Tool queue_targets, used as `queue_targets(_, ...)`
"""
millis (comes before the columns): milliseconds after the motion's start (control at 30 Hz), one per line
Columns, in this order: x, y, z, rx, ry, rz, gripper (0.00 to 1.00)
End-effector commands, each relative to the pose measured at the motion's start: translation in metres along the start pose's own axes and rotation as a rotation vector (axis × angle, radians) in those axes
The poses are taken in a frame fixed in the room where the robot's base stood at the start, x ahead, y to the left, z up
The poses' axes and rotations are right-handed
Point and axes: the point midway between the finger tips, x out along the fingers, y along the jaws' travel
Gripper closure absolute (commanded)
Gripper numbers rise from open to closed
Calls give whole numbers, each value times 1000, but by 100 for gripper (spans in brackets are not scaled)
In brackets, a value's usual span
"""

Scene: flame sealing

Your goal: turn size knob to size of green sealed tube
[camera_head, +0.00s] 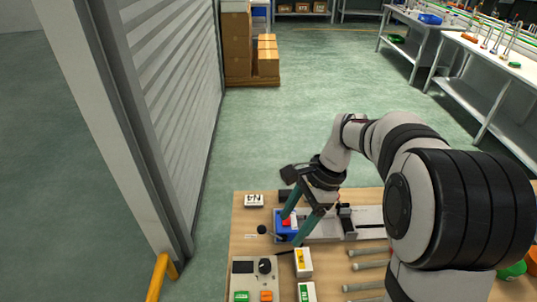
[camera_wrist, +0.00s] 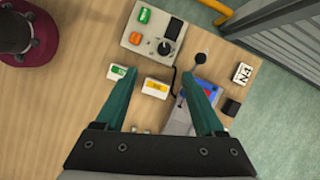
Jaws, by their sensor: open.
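The control box (camera_head: 254,280) is a light grey panel at the front left of the table, with a dark screen, a green button and an orange button. Its black size knob (camera_head: 265,265) is on the top right of the panel. In the wrist view the knob (camera_wrist: 165,47) lies beyond my fingertips. My gripper (camera_head: 300,222) is open and empty, its green fingers above the blue device (camera_head: 285,226) with a red part. I see no sealed tube that I can make out as green. Several grey tubes (camera_head: 368,265) lie on the table, their colours unclear.
A white block with a yellow label (camera_head: 303,262) and one with a green label (camera_head: 306,291) stand right of the control box. A white card marked N4 (camera_head: 254,200) and a black joystick (camera_head: 262,229) are at the left.

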Motion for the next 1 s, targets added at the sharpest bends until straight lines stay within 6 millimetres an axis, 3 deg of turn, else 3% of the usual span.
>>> queue_targets(167, 20, -12, -8, 48, -15, 2, 29)
queue_targets(600, 140, -10, -6, 44, -11, 3, 29)
queue_targets(800, 161, -11, -6, 44, -10, 0, 29)
queue_targets(1000, 164, -11, -6, 44, -10, -1, 29)
